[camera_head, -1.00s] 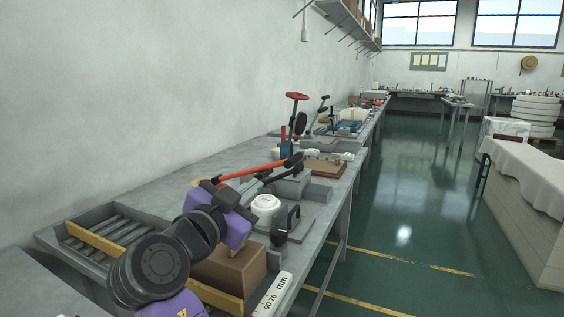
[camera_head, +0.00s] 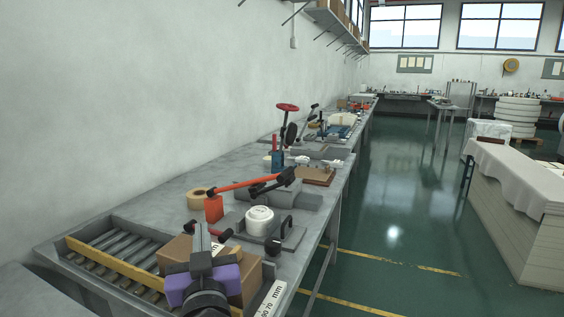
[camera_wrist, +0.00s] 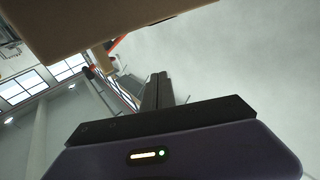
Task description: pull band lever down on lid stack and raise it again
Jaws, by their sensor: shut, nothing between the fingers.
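The band lever is a long orange-red bar (camera_head: 240,185) slanting up to the right from an orange block (camera_head: 213,208), with a dark end by a grey block. The white round lid stack (camera_head: 260,214) sits on a grey plate to the right of the orange block and below the bar. My gripper (camera_head: 199,231) appears nearer the camera, left of the lid stack, apart from the bar, in front of a cardboard box. Its dark fingers are together and empty; they also show in the wrist view (camera_wrist: 157,90). A bit of orange-red shows there, too small to identify.
The cardboard box (camera_head: 245,278) is right by my gripper; a brown surface, probably the box, fills the top of the wrist view (camera_wrist: 110,20). A roller tray with a yellow rail (camera_head: 115,265) lies left. A tape roll (camera_head: 197,199) stands behind the orange block. Open floor is right.

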